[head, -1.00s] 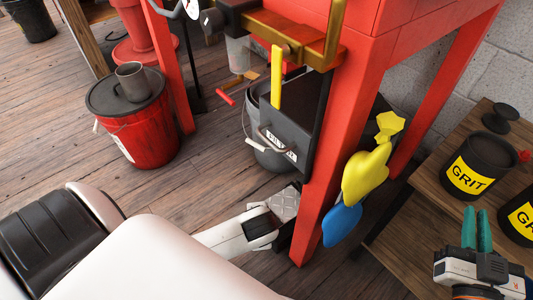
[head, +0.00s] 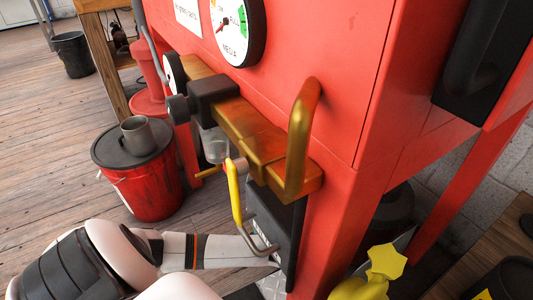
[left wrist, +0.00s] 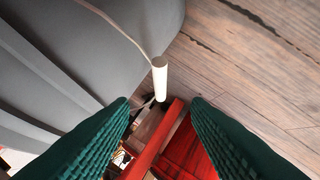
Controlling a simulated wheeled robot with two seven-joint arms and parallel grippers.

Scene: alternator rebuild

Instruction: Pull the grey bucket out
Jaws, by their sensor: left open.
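The grey bucket (left wrist: 95,50) fills the upper left of the left wrist view, close to the camera. Its wire bail runs down to a white grip (left wrist: 160,78). My left gripper (left wrist: 160,104) has teal ridged fingers, open, with the white grip just beyond and between the tips; I cannot tell any contact. In the head view my left arm reaches low towards the red cabinet (head: 335,200); its gripper and the bucket are hidden behind the arm and the dark box (head: 285,215). My right gripper is not in view.
A red bucket with a dark lid (head: 150,185) and a grey cup (head: 137,130) stands left on the wooden floor. A brass bar (head: 240,125) and a yellow lever (head: 235,190) jut from the cabinet above my arm. Yellow gloves (head: 375,270) hang at the lower right.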

